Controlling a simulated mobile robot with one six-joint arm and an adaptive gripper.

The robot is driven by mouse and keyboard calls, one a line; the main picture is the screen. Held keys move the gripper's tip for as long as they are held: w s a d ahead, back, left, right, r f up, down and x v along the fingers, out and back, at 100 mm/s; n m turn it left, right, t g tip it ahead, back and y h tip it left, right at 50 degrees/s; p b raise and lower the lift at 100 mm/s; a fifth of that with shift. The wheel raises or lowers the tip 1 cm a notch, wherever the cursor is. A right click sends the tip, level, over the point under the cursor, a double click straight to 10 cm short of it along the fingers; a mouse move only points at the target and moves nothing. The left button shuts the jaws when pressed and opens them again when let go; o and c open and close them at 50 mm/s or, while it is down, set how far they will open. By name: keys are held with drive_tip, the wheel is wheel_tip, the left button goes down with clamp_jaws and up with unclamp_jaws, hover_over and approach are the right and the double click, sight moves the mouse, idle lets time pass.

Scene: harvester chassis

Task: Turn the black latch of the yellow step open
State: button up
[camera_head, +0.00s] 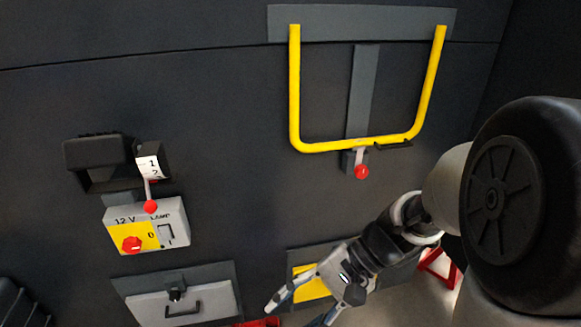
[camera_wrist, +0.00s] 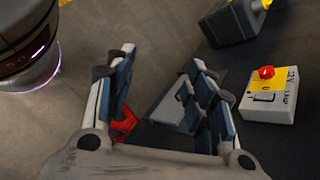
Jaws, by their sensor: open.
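The yellow step (camera_head: 294,95) is a U-shaped bar against the dark wall, at the upper right of the head view. A small black latch (camera_head: 393,146) lies along its bottom bar, right of the middle. A grey lever with a red ball knob (camera_head: 361,171) hangs beside it. My gripper (camera_head: 300,312) is low in the head view, well below and left of the latch, with fingers spread and nothing between them. Its open fingers also show in the wrist view (camera_wrist: 160,57). The step and latch are not visible in the wrist view.
A 12 V lamp box (camera_head: 178,228) with a red knob sits on the wall at left, below a black housing (camera_head: 95,160) with a red-tipped lever. A grey handled drawer (camera_head: 150,306) is lower left. A yellow panel (camera_head: 310,286) is behind my gripper. The wall between gripper and step is clear.

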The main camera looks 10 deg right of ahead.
drive_tip(key=w+d+f+m+t+y+p, duration=0.1)
drive_tip(key=w+d+f+m+t+y, duration=0.1)
drive_tip(key=w+d+f+m+t, duration=0.45)
drive_tip(key=w+d+f+m+t+y+p, duration=0.2)
drive_tip(key=w+d+f+m+t+y, duration=0.15)
drive_tip(key=w+d+m+t, duration=0.35)
drive_tip(key=s+d+f+m+t+h+p, duration=0.1)
drive_tip(key=s+d+f+m+t+h, duration=0.15)
drive_tip(key=d+f+m+h, duration=0.6)
drive_tip(key=s+d+f+m+t+h+p, duration=0.1)
drive_tip(key=s+d+f+m+t+h, duration=0.15)
drive_tip(key=f+m+h, duration=0.65)
drive_tip(key=w+f+n+y+b, duration=0.1)
drive_tip(key=w+y+b, duration=0.1)
drive_tip(key=w, duration=1.5)
drive_tip(key=shift+w+a+f+t+y+b, duration=0.3)
drive_tip(key=shift+w+f+t+y+b, duration=0.1)
drive_tip(key=shift+b, duration=0.3)
drive_tip(key=c, duration=1.1)
